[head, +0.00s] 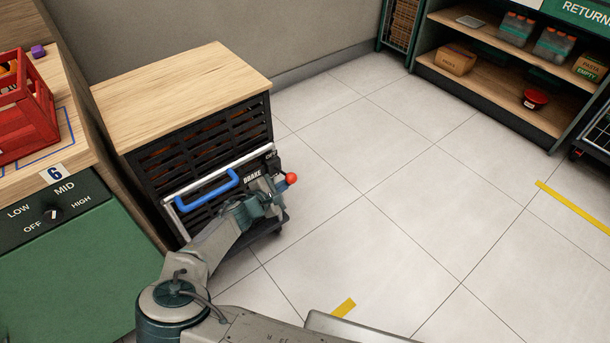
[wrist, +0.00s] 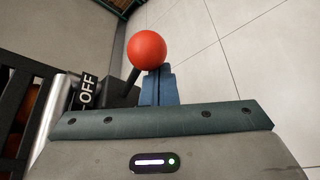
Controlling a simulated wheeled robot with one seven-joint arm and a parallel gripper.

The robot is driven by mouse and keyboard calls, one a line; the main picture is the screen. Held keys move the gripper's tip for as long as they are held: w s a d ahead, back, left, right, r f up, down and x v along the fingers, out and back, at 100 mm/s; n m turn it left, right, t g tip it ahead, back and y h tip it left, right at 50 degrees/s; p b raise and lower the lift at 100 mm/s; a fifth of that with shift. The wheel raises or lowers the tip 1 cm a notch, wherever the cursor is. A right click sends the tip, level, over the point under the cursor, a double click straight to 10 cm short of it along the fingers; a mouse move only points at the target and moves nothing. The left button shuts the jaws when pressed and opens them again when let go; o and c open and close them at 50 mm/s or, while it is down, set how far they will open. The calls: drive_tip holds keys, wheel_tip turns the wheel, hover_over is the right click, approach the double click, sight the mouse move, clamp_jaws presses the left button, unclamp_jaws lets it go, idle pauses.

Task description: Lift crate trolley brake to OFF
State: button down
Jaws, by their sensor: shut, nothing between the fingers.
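The crate trolley (head: 160,150) is a dark slatted box with a wooden top and a blue push handle (head: 207,190) on its front. The brake lever's red ball knob (head: 291,178) sticks out at the trolley's right front corner, beside the BRAKE label. In the wrist view the red knob (wrist: 147,48) sits on a black stem, with an OFF plate (wrist: 87,91) to its left. My gripper (head: 277,193) is at the lever, with its blue fingers (wrist: 158,85) shut together just below and beside the knob. Whether they touch the knob or stem I cannot tell.
A green counter (head: 60,270) with an OFF/LOW/MID/HIGH dial (head: 53,214) and a red crate (head: 25,115) stands at left. Shelves (head: 500,75) with boxes stand at the far right. The tiled floor (head: 390,180) right of the trolley is clear.

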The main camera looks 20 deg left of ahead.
drive_tip(key=shift+s+a+r+p, duration=0.2)
drive_tip(key=shift+a+r+p, duration=0.05)
drive_tip(key=shift+r+p, duration=0.35)
idle(0.3)
wheel_tip(320, 180, down, 4)
drive_tip(key=a+b, duration=0.3)
drive_tip(key=r+p+v, duration=0.1)
drive_tip(key=p+v, duration=0.1)
drive_tip(key=v, duration=0.7)
drive_tip(key=shift+d, duration=0.2)
